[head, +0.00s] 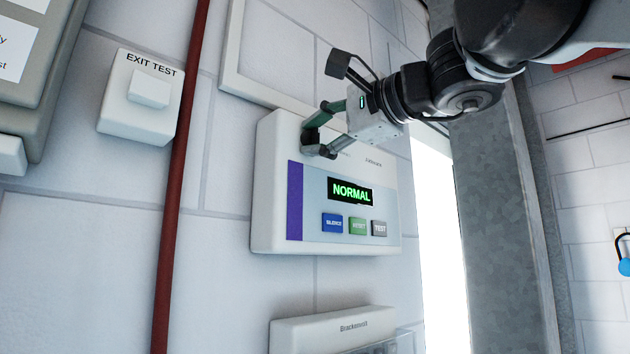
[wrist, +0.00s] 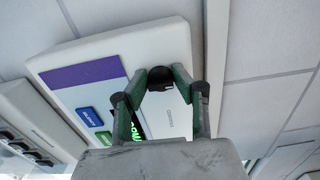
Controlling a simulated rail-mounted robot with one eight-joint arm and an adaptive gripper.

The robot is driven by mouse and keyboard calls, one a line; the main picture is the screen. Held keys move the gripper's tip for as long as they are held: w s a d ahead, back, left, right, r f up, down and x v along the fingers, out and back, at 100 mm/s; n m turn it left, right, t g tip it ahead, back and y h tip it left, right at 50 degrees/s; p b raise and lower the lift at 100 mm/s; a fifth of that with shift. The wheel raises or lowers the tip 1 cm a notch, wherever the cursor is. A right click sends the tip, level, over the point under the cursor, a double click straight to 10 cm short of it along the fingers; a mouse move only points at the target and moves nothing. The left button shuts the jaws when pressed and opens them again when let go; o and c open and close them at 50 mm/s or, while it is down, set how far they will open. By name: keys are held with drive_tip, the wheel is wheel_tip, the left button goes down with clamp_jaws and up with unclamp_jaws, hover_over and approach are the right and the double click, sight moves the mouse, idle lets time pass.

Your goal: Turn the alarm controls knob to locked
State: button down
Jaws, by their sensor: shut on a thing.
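The alarm control panel (head: 270,190) is a white wall box with a purple stripe, a display (head: 350,194) reading NORMAL in green, and blue, green and grey buttons. Its small black knob (wrist: 160,76) sits near the panel's upper edge in the wrist view. My gripper (head: 309,140) reaches the panel's upper left from the right. In the wrist view its two green fingertips close on either side of the knob, and it is shut on it. In the head view the fingers hide the knob. I cannot read its pointer or any position labels.
An EXIT TEST box (head: 140,98) and a red vertical pipe (head: 180,180) are on the wall left of the panel. Another white unit (head: 330,330) is below it. A metal column (head: 490,200) stands at the right. The wall just left of the panel is clear.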

drive_tip(key=c, duration=1.5)
unclamp_jaws()
drive_tip(key=shift+o, duration=0.2)
drive_tip(key=v, duration=1.2)
wheel_tip(320, 180, down, 44)
drive_tip(key=w+d+n+g+h+b, duration=0.25)
drive_tip(key=n+g+h+b, duration=0.25)
drive_tip(key=b, duration=0.3)
drive_tip(key=s+d+f+n+h+b, duration=0.1)
drive_tip(key=s+d+f+h+b, duration=0.1)
drive_tip(key=f, duration=1)
drive_tip(key=s+d+f+n+h+b, duration=0.2)
drive_tip(key=d+f+b, duration=0.1)
drive_tip(key=f, duration=1)
drive_tip(key=s+d+f+n+g+h+b, duration=0.1)
drive_tip(key=s+d+f+h+b, duration=0.1)
drive_tip(key=f, duration=1)
drive_tip(key=shift+s+d+f+n+h, duration=0.4)
drive_tip(key=shift+s+d+h, duration=0.1)
drive_tip(key=shift+d, duration=0.55)
